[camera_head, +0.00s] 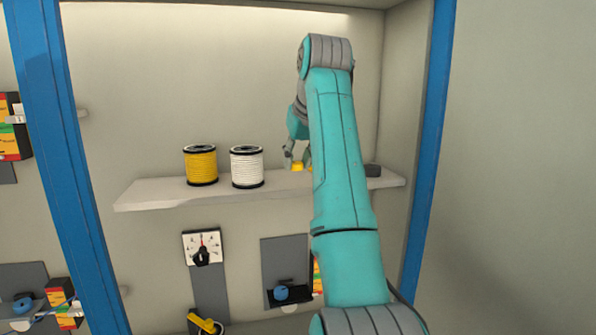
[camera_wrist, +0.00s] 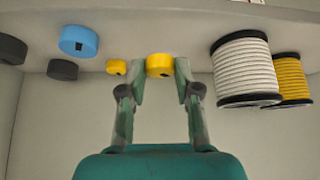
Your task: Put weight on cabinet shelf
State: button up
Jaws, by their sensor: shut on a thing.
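My gripper (camera_wrist: 160,80) is shut on a yellow weight (camera_wrist: 159,66), a short round disc with a dark notch, held between the fingertips. In the head view, my gripper (camera_head: 296,158) is at the cabinet shelf (camera_head: 150,193), with yellow (camera_head: 297,167) showing at its tips. The held weight is at the shelf surface; I cannot tell whether it rests on it. In the wrist view, where the shelf (camera_wrist: 185,22) appears at the top, a smaller yellow weight (camera_wrist: 116,66) sits beside it, apart. My arm hides part of the shelf in the head view.
A blue weight (camera_wrist: 78,41) and dark weights (camera_wrist: 62,69) (camera_wrist: 11,48) stand along the shelf; one dark weight (camera_head: 373,170) shows right of my arm. A white spool (camera_head: 247,167) and a yellow spool (camera_head: 201,165) stand left of my gripper. Blue posts (camera_head: 430,150) frame the cabinet.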

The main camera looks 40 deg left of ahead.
aim_at(298, 170)
jog(key=shift+f, duration=1.45)
jog(key=o, duration=1)
